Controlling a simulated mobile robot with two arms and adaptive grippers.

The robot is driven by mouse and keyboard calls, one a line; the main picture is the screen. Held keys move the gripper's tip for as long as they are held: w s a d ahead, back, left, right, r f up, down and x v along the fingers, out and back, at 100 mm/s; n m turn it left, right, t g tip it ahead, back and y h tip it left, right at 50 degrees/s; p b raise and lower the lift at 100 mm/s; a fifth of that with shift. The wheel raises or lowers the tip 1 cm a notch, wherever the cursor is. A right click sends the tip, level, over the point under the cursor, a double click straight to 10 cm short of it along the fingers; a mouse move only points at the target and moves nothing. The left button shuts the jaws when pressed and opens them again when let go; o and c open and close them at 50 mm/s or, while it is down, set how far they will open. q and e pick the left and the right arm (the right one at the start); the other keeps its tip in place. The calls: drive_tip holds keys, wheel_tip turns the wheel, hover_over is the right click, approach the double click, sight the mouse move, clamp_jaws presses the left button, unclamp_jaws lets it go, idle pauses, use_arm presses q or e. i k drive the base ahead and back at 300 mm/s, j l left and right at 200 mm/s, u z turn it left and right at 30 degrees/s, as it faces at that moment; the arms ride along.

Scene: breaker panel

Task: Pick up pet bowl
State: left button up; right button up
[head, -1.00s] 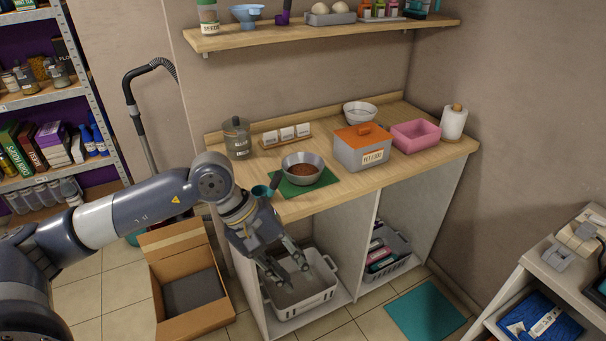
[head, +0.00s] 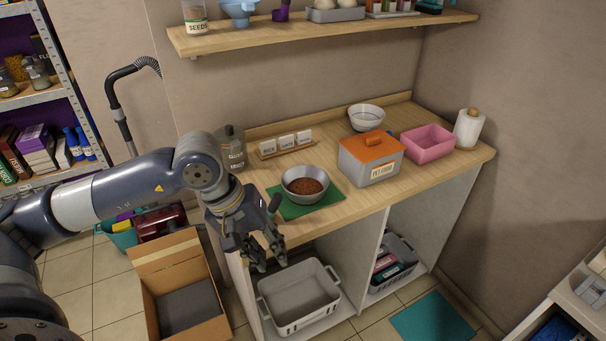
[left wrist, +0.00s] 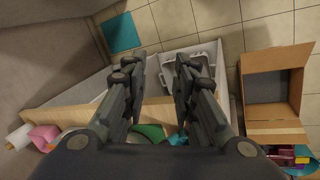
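The pet bowl (head: 304,185), a metal bowl filled with brown kibble, stands upright on a green mat (head: 325,200) near the counter's front edge. My left gripper (head: 268,262) hangs in front of the counter edge, below and left of the bowl, apart from it. In the left wrist view my left gripper (left wrist: 160,85) is open, with nothing between its fingers. A bit of the green mat (left wrist: 150,132) shows there behind the gripper, but the bowl is hidden. My right gripper is in neither view.
On the counter, an orange-lidded pet food box (head: 370,158), pink tub (head: 427,143), rear bowl (head: 366,117) and jar (head: 231,148) stand around the mat. A grey bin (head: 300,295) lies below the gripper; an open cardboard box (head: 180,285) stands left.

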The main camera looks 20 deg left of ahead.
sight(304, 184)
drive_tip(key=i+j, duration=0.75)
drive_tip(key=i, duration=0.15)
